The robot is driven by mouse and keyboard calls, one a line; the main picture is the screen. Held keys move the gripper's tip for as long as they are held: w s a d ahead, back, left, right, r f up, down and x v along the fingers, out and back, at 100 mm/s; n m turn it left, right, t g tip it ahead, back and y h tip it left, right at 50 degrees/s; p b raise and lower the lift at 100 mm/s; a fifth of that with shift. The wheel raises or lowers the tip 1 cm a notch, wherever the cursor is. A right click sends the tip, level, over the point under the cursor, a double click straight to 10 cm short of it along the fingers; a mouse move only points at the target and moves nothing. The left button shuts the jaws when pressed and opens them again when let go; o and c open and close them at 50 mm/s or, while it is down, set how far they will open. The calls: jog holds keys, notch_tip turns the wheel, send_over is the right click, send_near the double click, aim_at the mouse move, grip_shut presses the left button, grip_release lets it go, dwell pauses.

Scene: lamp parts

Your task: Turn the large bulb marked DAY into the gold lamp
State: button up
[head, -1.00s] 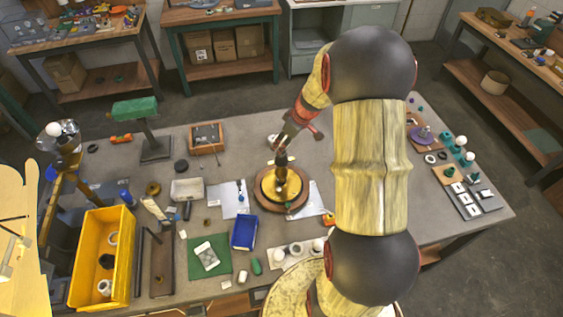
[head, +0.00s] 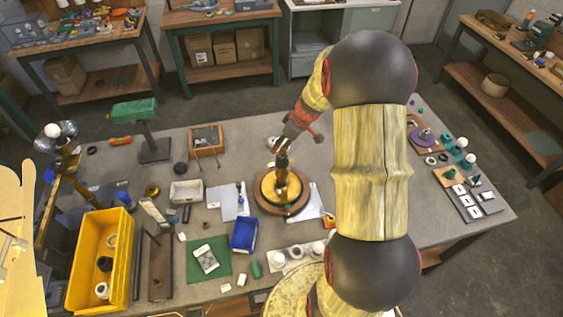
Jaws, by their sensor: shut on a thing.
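The gold lamp (head: 284,190) stands upright on a round wooden base (head: 262,205) in the middle of the grey bench. My gripper (head: 282,160) points down at the top of the lamp, in line with its stem. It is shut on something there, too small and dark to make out. The DAY marking cannot be read anywhere. A pale rounded thing (head: 273,142) shows just behind my gripper; I cannot tell whether it is a bulb or whether it touches the gripper. Several white bulbs (head: 296,252) sit in a pale holder at the front of the bench.
A yellow bin (head: 84,258) and a green-shaded lamp (head: 134,112) stand on the left. A blue tray (head: 244,236) and a green mat (head: 193,270) lie in front. Small boards with parts (head: 470,205) lie at the right. White sheets (head: 228,199) lie beside the lamp base.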

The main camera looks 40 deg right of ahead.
jog(key=shift+f+b, duration=0.45)
jog(key=shift+b, duration=0.55)
dwell(1.6)
jog(key=o, duration=0.4)
jog(key=c, duration=0.4)
jog(key=shift+s+a+f+b, duration=0.15)
jog(key=shift+f+b, duration=0.15)
jog(key=shift+b, duration=0.25)
dwell(0.6)
jog(key=shift+a+m, duration=0.1)
jog(key=shift+m, duration=0.7)
jog(key=shift+r+m+h+p, duration=0.1)
jog(key=shift+m+h+p, duration=0.6)
jog(key=shift+m+p, duration=0.55)
